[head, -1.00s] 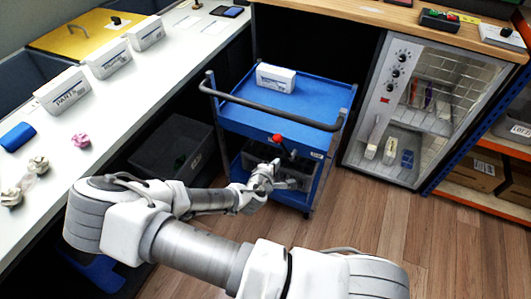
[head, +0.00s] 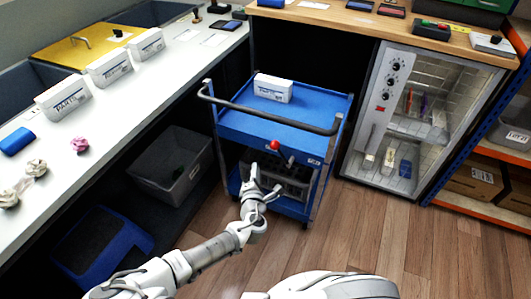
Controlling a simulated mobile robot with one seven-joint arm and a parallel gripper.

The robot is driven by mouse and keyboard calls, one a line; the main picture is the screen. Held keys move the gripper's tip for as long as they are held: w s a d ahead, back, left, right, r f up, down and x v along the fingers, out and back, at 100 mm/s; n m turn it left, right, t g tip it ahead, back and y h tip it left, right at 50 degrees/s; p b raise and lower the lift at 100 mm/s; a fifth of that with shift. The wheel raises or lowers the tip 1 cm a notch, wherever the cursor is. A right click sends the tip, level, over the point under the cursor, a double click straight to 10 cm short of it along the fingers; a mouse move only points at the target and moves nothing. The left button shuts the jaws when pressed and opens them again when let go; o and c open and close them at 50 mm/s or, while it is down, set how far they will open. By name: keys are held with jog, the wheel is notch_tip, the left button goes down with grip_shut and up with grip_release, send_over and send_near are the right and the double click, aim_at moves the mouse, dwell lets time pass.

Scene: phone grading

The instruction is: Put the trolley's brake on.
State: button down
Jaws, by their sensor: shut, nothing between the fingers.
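The blue trolley (head: 263,126) stands on the wooden floor with a grey push handle (head: 262,118) along its front. A lever with a red knob (head: 275,145) sits at the front edge of its upper shelf, the knob tilted up and to the left. I take this to be the brake lever, but no label is legible. My gripper (head: 254,171) is shut and empty. It is in front of the trolley, below and left of the red knob, and appears apart from it. The gripper partly hides the lower shelf, and its fingertips are small in view.
A white box (head: 273,88) sits on the trolley's upper shelf, and a grey crate (head: 290,178) on its lower one. A white counter (head: 110,108) runs along the left, with a dark bin (head: 172,166) beneath. A glass-door cabinet (head: 408,120) stands right. The floor at front right is clear.

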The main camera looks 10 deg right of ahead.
jog(key=b+x, duration=0.2)
jog(key=x, duration=0.8)
jog(key=d, duration=0.1)
jog(key=s+d+r, duration=0.1)
jog(key=d+r, duration=0.1)
jog(key=shift+s+d, duration=0.1)
jog(key=shift+s, duration=0.3)
jog(key=shift+s+d+r+m, duration=0.15)
jog(key=shift+d+m, duration=0.05)
jog(key=shift+m, duration=0.1)
